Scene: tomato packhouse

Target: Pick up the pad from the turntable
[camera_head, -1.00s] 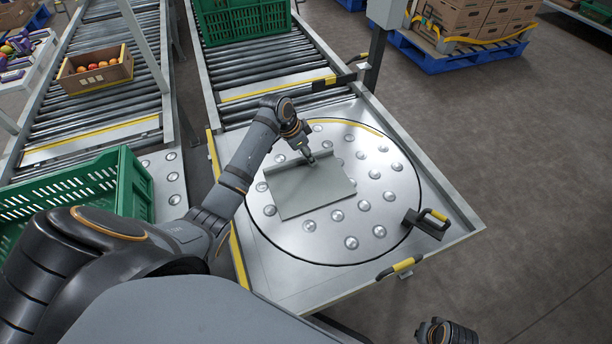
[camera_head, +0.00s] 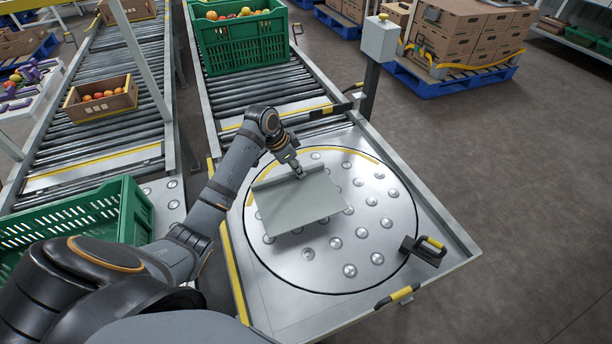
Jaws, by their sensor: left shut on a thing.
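The pad (camera_head: 299,208) is a flat grey-green sheet with a raised lip along its far edge. It is over the left part of the round metal turntable (camera_head: 352,268), which is studded with shiny ball rollers. My left gripper (camera_head: 299,172) is shut on the lip of the pad from above. The pad looks raised a little above the turntable, though the gap is hard to judge. My right gripper is not in view.
A green crate of fruit (camera_head: 240,45) stands on the roller conveyor behind. An empty-looking green crate (camera_head: 75,222) is at the left. A black stop with a yellow handle (camera_head: 424,249) sits at the turntable's right edge. A grey box on a post (camera_head: 380,40) stands behind.

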